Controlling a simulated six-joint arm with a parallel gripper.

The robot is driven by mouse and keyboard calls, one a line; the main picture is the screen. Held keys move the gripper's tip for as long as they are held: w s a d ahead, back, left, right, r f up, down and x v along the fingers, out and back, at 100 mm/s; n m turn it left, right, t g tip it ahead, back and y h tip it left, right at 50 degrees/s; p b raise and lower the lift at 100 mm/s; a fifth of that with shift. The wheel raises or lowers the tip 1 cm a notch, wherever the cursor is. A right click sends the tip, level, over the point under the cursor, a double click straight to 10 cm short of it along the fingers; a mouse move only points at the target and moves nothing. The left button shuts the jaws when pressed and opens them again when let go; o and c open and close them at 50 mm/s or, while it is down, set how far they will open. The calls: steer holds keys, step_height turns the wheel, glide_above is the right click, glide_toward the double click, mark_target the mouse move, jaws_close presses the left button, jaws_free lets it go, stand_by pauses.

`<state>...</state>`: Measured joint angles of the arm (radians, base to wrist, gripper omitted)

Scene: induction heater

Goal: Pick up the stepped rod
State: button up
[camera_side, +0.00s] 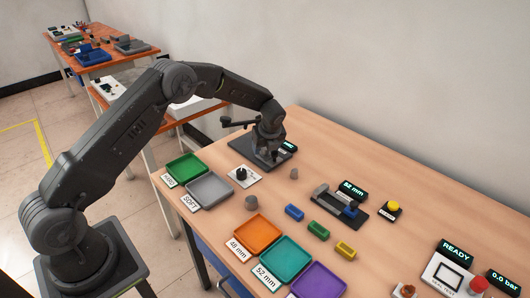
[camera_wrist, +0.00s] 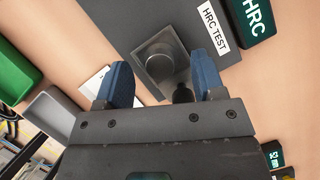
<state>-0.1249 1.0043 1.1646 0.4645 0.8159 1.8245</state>
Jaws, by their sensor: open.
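My gripper (camera_side: 269,150) is over the dark HRC test plate (camera_side: 240,139) in the side view. In the wrist view its two blue-padded fingers (camera_wrist: 161,64) are apart, with nothing clamped between them. A round grey metal part (camera_wrist: 159,66) sits in a square grey holder (camera_wrist: 143,52) on the plate, between the finger lines. It may be the stepped rod, but its steps cannot be made out from above. The side view hides it behind my gripper.
A small dark upright piece (camera_wrist: 183,93) is close to the right finger. A green tray (camera_side: 184,168), a grey tray (camera_side: 209,190) and a black knob on a white plate (camera_side: 242,174) are nearby. A slide fixture (camera_side: 340,208) and colored blocks (camera_side: 318,230) lie further right.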

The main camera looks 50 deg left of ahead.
steer(key=shift+w+a+f, duration=0.1)
steer(key=shift+a+f, duration=0.05)
steer(key=shift+f, duration=0.3)
jaws_close()
stand_by(0.3)
